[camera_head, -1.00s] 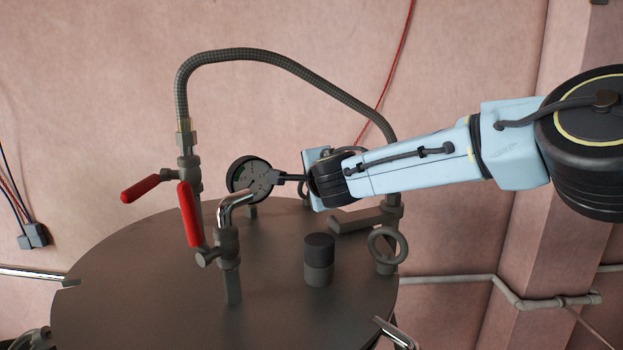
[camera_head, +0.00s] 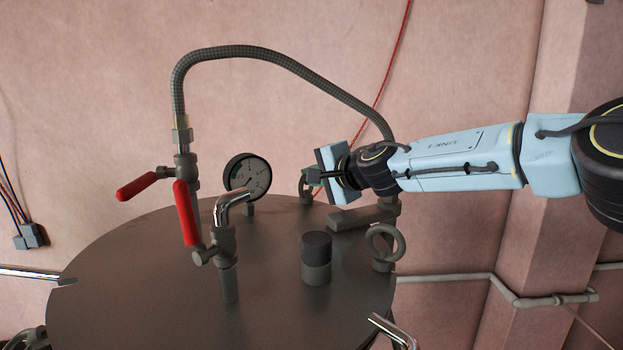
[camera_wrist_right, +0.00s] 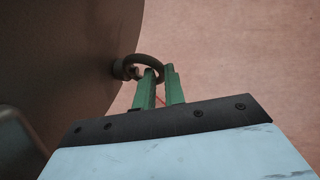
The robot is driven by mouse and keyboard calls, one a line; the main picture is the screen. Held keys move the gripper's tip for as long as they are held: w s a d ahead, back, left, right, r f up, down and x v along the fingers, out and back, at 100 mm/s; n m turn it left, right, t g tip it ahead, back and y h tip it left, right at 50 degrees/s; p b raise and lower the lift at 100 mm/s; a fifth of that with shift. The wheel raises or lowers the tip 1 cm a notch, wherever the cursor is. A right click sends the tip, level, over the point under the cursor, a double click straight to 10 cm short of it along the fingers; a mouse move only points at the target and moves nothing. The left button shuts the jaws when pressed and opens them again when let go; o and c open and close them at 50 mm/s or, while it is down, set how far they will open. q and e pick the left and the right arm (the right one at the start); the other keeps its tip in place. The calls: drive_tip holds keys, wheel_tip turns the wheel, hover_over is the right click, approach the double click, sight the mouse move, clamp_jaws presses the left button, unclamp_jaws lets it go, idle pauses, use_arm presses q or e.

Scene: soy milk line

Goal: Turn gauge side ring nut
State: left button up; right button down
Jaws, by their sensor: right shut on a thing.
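The gauge-side ring nut (camera_head: 305,188) stands at the far edge of the dark round tank lid (camera_head: 160,290), right of the round dial gauge (camera_head: 247,173). In the wrist view the ring (camera_wrist_right: 148,58) shows as a dark loop standing out from the lid. My right gripper (camera_head: 314,177) reaches it from the right. Its two green fingers (camera_wrist_right: 160,75) are shut on the ring's side, one finger at each face of the band. The fingers hide part of the ring. My left gripper is not in view.
Two red-handled valves (camera_head: 187,212) and a bent metal pipe stand at the lid's left. A braided hose (camera_head: 270,58) arches over to the right side. A second ring nut (camera_head: 386,243) and a dark capped cylinder (camera_head: 317,255) stand nearer. The front lid area is bare.

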drive_tip(key=shift+w+d+n+g+y, duration=0.1)
drive_tip(key=shift+d+n+g+y, duration=0.05)
drive_tip(key=shift+n+g+y, duration=0.3)
drive_tip(key=c, duration=1.5)
unclamp_jaws()
drive_tip(key=b+v, duration=0.4)
drive_tip(key=v, duration=0.9)
drive_tip(key=shift+d+b, duration=0.15)
drive_tip(key=shift+b, duration=0.15)
